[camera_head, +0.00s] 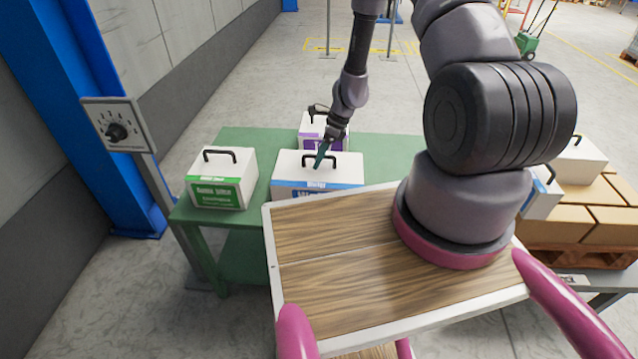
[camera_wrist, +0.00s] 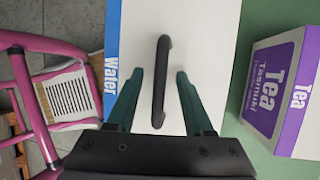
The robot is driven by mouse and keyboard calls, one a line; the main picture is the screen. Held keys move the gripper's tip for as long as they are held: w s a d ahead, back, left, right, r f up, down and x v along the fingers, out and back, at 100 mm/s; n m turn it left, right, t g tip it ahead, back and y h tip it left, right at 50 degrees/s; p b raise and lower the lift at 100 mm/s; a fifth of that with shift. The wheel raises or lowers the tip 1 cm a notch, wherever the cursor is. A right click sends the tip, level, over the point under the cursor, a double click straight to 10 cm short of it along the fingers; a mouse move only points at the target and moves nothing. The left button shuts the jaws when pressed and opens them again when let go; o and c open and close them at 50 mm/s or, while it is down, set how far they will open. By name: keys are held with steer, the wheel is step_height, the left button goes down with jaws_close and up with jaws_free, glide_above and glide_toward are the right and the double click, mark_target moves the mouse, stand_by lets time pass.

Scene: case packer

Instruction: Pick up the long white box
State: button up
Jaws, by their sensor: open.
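The long white box (camera_head: 345,173) stands on the green table, with a blue band, "Water" lettering and a black handle on top. In the wrist view the white box (camera_wrist: 205,40) lies below my gripper, and its black handle (camera_wrist: 160,75) stands between the two green fingers. My gripper (camera_head: 321,155) is at the handle from above in the head view; it also shows in the wrist view (camera_wrist: 160,95). The fingers are apart, one on each side of the handle, with gaps visible. Whether the fingertips touch the box top cannot be told.
A green-labelled white box (camera_head: 222,178) stands left on the green table (camera_head: 250,138). A purple "Tea" box (camera_wrist: 283,85) stands close behind the long box. Brown cartons (camera_head: 560,220) sit on a pallet at right.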

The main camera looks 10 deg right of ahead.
steer(key=shift+c, duration=0.4)
jaws_close()
steer(key=shift+w, duration=0.1)
stand_by(0.8)
